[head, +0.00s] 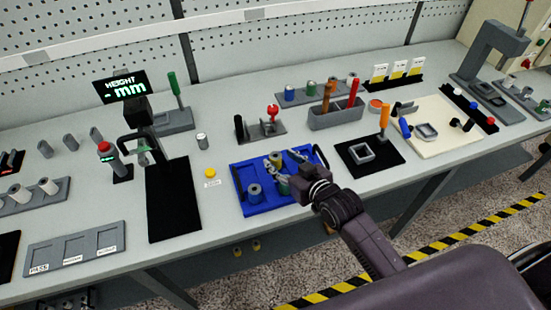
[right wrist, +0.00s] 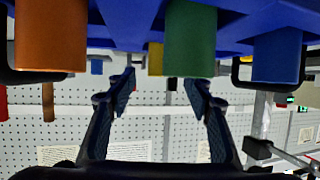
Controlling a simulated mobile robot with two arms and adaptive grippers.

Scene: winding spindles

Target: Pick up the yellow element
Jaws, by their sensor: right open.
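The yellow element is a spindle in the blue tray (head: 240,203). In the right wrist view the yellow element (right wrist: 155,58) is mostly hidden behind a green spindle (right wrist: 190,38). In the head view a yellowish spindle top (head: 276,157) shows near the tray's back, partly covered by my fingers. My right gripper (head: 281,166) is over the tray, open, with its fingers pointing at the green and yellow spindles. In the right wrist view its fingertips (right wrist: 158,82) are apart with nothing between them. My left gripper is not in view.
An orange spindle (right wrist: 50,35) and a blue spindle (right wrist: 277,55) stand on either side of the green one. A black mat (head: 173,200) lies left of the tray, and a fixture on a black mat (head: 368,170) lies right. A grey bin (head: 335,118) stands behind.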

